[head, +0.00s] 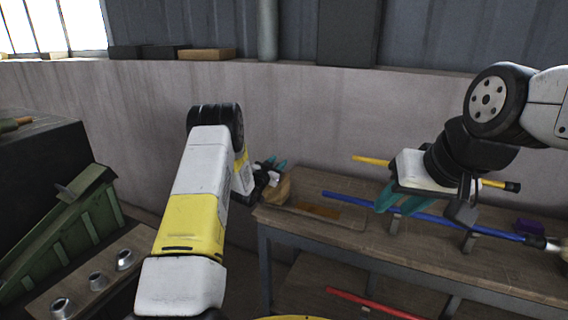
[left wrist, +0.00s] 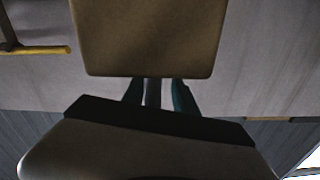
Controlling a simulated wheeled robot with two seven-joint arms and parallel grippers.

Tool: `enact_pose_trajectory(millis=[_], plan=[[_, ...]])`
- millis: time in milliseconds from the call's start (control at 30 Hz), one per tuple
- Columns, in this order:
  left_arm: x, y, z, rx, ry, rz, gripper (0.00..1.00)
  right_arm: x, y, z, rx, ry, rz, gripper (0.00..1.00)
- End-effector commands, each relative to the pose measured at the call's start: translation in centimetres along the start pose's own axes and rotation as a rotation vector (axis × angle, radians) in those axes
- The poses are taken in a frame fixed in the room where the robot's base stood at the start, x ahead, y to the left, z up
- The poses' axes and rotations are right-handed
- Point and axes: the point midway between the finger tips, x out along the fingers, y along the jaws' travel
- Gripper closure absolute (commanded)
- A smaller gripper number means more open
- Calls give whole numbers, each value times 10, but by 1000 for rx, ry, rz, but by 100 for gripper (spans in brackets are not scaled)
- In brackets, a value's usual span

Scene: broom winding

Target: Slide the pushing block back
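The pushing block appears to be the tan wooden piece (head: 280,190) at the left end of the bench, by a shallow wooden trough (head: 335,212). In the left wrist view a broad wooden block (left wrist: 150,35) fills the space just past the fingertips. My left gripper (head: 274,165) is beside the wooden piece, its teal fingers partly hidden by its wrist. In the left wrist view the fingers (left wrist: 156,94) have a dark bar between them; contact is unclear. My right gripper (head: 402,202) hangs above the bench near a blue pole, its teal fingers apart.
The wooden bench (head: 420,240) carries the blue pole (head: 440,222) and a purple item (head: 530,227). A yellow pole (head: 370,160) passes behind my right gripper. A red pole (head: 375,304) lies below. A green machine (head: 60,235) stands left. A concrete wall (head: 310,115) is behind.

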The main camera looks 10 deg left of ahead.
Motion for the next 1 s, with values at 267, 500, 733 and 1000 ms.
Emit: enact_pose_trajectory(millis=[267, 500, 733, 1000], plan=[[-16, 0, 0, -1, 0, 0, 66, 0, 0, 0, 0, 0, 0, 64], [-58, -1, 0, -1, -1, -2, 66, 0, 0, 0, 0, 0, 0, 64], [-77, -1, 0, 0, -1, 0, 66, 0, 0, 0, 0, 0, 0, 64], [-78, 0, 0, 0, 0, 0, 66, 0, 0, 0, 0, 0, 0, 64]])
